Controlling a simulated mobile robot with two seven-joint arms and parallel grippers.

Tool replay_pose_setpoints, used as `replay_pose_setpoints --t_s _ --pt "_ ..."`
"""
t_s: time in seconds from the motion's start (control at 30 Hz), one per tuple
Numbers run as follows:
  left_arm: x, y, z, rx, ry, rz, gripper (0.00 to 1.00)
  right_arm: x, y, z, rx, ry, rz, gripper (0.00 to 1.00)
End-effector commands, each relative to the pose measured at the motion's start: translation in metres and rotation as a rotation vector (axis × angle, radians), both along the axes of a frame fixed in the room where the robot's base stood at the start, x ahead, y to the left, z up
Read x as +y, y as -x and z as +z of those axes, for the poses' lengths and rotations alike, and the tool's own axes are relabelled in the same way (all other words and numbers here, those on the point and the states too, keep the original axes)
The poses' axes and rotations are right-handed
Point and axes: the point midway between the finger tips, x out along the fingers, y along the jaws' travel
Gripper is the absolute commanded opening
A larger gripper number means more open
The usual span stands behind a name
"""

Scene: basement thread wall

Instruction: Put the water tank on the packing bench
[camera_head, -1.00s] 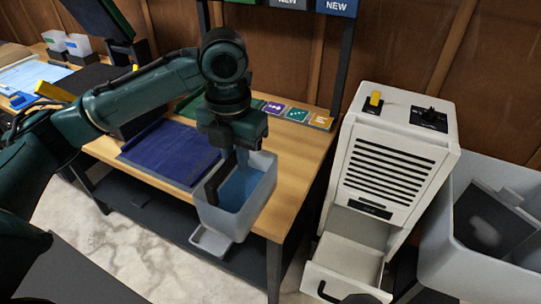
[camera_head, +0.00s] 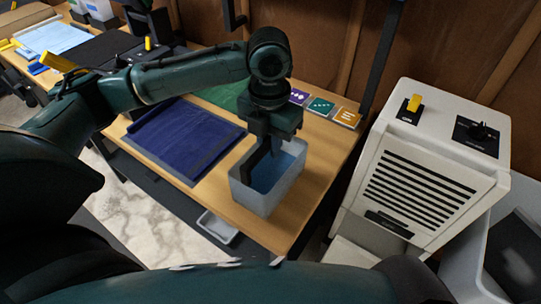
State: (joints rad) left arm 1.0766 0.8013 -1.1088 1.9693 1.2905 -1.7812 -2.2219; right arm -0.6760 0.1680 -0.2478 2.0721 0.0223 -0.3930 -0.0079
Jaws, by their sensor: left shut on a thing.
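The water tank (camera_head: 266,197) is a translucent, pale grey open box with blue water inside. It is upright at the right front part of the packing bench (camera_head: 290,227), a wooden-topped bench. Its base appears to be at the bench top, but I cannot tell if it rests fully on it. My left gripper (camera_head: 262,163) points down over the tank and is shut on its wall, with a finger inside the tank. My right gripper is out of view.
A dark blue folded cloth (camera_head: 185,140) lies left of the tank. Several coloured cards (camera_head: 321,106) lie behind it. A white dehumidifier-like unit (camera_head: 420,175) stands right of the bench. A small white tray (camera_head: 217,228) sits below the bench edge. A grey bin (camera_head: 478,235) is at far right.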

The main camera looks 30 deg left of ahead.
Motion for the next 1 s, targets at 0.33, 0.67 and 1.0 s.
replay_pose_setpoints --t_s 0.33,0.67,1.0 --pt "0.0 0.0 -0.035 0.0 0.001 0.0 0.0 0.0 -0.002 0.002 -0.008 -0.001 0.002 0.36" --pt "0.0 -0.001 -0.04 -0.004 0.002 -0.001 0.0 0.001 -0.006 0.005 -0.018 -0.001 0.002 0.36" --pt "0.0 0.0 -0.043 0.0 0.0 -0.001 0.36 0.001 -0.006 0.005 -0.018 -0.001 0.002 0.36"
